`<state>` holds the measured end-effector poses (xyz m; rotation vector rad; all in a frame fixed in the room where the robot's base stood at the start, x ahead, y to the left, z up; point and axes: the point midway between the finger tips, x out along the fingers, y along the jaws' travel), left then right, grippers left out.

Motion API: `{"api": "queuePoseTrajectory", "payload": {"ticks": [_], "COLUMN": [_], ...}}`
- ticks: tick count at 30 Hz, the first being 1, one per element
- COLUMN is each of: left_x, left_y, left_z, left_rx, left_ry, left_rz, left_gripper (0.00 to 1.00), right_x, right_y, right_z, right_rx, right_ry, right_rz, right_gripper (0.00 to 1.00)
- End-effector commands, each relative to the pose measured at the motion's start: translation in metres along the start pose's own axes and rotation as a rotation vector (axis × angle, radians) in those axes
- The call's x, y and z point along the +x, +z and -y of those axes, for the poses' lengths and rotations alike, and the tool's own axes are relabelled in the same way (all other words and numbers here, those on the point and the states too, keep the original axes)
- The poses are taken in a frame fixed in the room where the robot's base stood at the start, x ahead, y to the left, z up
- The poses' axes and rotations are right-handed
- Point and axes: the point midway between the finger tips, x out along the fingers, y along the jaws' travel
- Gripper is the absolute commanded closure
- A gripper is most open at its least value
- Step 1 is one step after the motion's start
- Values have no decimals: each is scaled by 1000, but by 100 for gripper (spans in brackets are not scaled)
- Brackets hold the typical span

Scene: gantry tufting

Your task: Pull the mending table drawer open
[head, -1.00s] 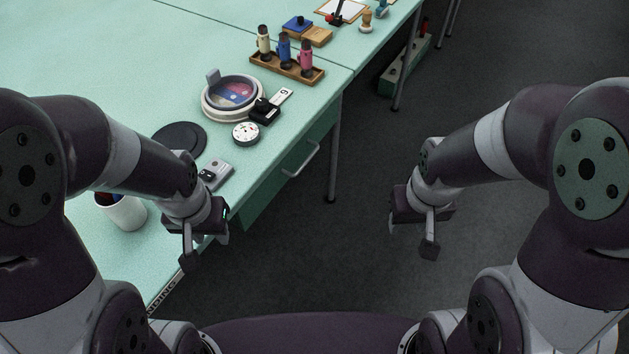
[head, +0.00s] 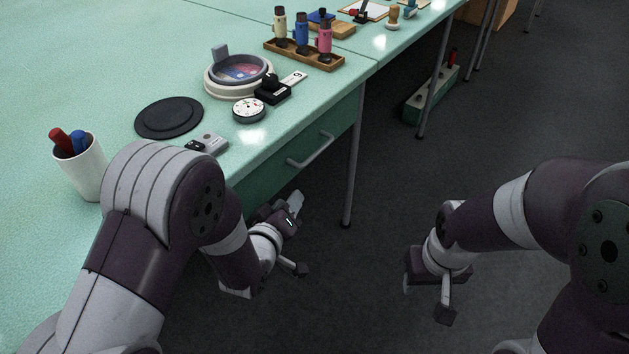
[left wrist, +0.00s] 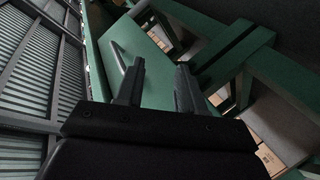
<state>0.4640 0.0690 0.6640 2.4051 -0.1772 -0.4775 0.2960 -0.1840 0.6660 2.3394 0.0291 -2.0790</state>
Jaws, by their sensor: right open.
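The mending table (head: 330,104) has a mint-green top. Its green drawer front (head: 268,179) is under the front edge and looks flush with the table. A grey bar handle (head: 312,150) crosses the drawer front; it also shows in the left wrist view (left wrist: 118,58), just left of the left fingertips. My left gripper (head: 298,238) is below the table edge, in front of and lower than the handle. Its two fingers (left wrist: 158,78) are apart with nothing between them, and the handle is not between them. My right gripper (head: 425,300) is open and empty over the floor at right.
On the table are a cup of markers (head: 83,172), a black disc (head: 169,117), a round case (head: 222,86), a dial (head: 249,111) and a bottle rack (head: 330,62). A table leg (head: 353,165) stands right of the drawer. The floor between the arms is clear.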

Motion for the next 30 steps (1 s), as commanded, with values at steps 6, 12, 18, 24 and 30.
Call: {"api": "queuePoseTrajectory", "payload": {"ticks": [6, 12, 18, 24, 30], "left_x": [-6, 1, 46, 83, 97], "left_y": [15, 5, -11, -25, -32], "left_z": [-12, -24, -41, -57, -64], "left_rx": [-247, -286, -285, -284, -283], "left_ry": [359, 427, 426, 423, 421], "left_rz": [-254, -293, -292, -290, -289], "left_gripper": [62, 62, 62, 62, 62], "right_x": [49, 52, 66, 76, 78], "right_y": [6, 6, 8, 9, 9], "right_z": [0, 0, 0, 0, 0], "right_rx": [0, 0, 0, 0, 0], "right_ry": [0, 0, 0, 0, 0], "right_rz": [0, -1, -1, 0, 0], "right_gripper": [57, 57, 57, 57, 57]}}
